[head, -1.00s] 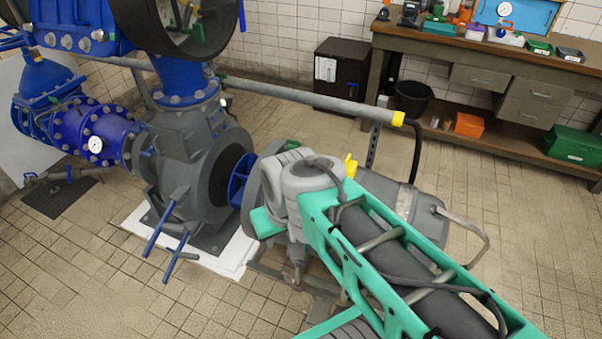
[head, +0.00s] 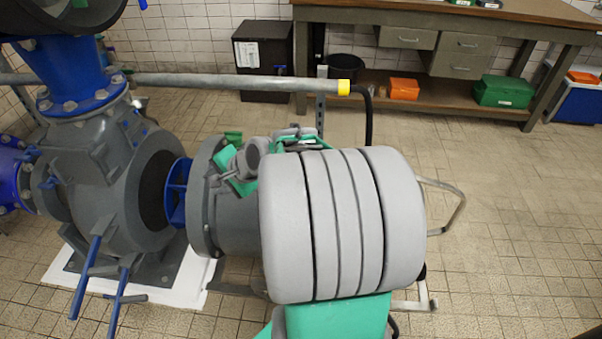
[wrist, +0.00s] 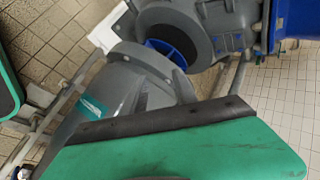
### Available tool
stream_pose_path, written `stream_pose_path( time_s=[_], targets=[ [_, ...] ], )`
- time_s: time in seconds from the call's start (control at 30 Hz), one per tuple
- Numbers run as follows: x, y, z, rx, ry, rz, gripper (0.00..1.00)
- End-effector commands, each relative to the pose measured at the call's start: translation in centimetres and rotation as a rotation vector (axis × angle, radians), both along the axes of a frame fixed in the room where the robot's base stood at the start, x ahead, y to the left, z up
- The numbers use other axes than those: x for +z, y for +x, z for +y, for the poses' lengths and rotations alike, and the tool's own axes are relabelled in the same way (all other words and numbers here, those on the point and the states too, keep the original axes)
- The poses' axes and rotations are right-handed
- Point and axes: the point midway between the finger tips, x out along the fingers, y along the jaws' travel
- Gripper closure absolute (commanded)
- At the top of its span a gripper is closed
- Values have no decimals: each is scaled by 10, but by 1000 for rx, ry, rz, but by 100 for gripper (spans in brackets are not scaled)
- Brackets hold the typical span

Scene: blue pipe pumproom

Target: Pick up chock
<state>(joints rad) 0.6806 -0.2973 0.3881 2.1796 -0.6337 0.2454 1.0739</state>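I cannot pick out a chock with certainty in either view. A small dark green piece (head: 233,137) shows at the top of the grey pump, just right of its flange; its shape is too small to name. My gripper is mostly hidden behind my own thick grey arm link in the head view. In the wrist view a broad green part with a black edge, which is mine, fills the bottom, and another green edge shows at far left. No object shows held. I cannot tell how far the fingers are apart.
The grey pump flange (head: 205,195) faces a large grey valve body (head: 105,185) with blue handles. A workbench (head: 470,15) stands at the back. The tiled floor (head: 520,220) on the right is clear.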

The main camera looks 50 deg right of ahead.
Motion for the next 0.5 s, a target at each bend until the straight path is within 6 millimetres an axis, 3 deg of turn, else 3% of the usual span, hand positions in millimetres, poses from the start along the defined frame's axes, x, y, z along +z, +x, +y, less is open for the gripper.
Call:
stream_pose_path(
  time_s=[0.03,0.17,0.3,0.4,0.5],
  targets=[
    [-42,6,-33,-160,148,-50,66],
    [-73,9,-120,-562,615,-251,66],
    [-87,-23,-212,-866,1090,-491,66],
    [-88,-50,-255,-968,1325,-622,66],
    [-85,-64,-274,-1006,1441,-689,66]
  ],
)
